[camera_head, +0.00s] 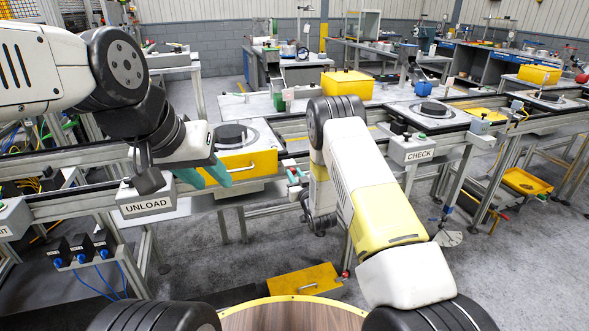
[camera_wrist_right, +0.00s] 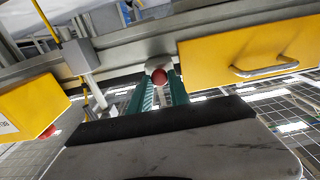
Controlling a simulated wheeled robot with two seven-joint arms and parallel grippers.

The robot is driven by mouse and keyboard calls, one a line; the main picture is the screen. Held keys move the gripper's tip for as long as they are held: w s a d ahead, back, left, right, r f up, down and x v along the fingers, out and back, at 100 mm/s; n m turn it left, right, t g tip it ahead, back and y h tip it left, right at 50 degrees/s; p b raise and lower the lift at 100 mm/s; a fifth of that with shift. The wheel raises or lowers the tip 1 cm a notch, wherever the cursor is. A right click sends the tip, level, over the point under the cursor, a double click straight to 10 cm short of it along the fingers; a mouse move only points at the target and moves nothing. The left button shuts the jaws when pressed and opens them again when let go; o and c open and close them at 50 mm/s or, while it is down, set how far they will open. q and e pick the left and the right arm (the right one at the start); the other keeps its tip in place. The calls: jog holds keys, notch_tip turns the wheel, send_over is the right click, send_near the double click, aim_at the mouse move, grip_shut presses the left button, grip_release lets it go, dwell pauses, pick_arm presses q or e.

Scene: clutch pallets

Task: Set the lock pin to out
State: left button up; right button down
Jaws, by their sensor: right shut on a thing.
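The lock pin shows in the right wrist view as a round red knob (camera_wrist_right: 160,77) on a pale mount at the rail, left of a yellow drawer front. My right gripper (camera_wrist_right: 161,84) has its green fingers on either side of the knob and is shut on it. In the head view this gripper (camera_head: 294,176) is small and partly hidden by my right arm. Whether the pin is in or out cannot be told.
A yellow drawer (camera_head: 246,160) with a handle sits under a round black part (camera_head: 230,134). The UNLOAD box (camera_head: 146,200) and the CHECK box (camera_head: 413,150) are on the conveyor rail. A yellow panel (camera_head: 292,279) lies low in front. Grey floor is open below the rail.

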jog(key=shift+s, duration=0.1)
dwell(0.8)
jog(key=shift+v, duration=0.95)
jog(key=c, duration=1.2)
grip_release()
jog(key=shift+c, duration=0.2)
jog(key=v, duration=0.7)
jog(key=shift+s+d, duration=0.15)
jog(key=shift+s, duration=0.2)
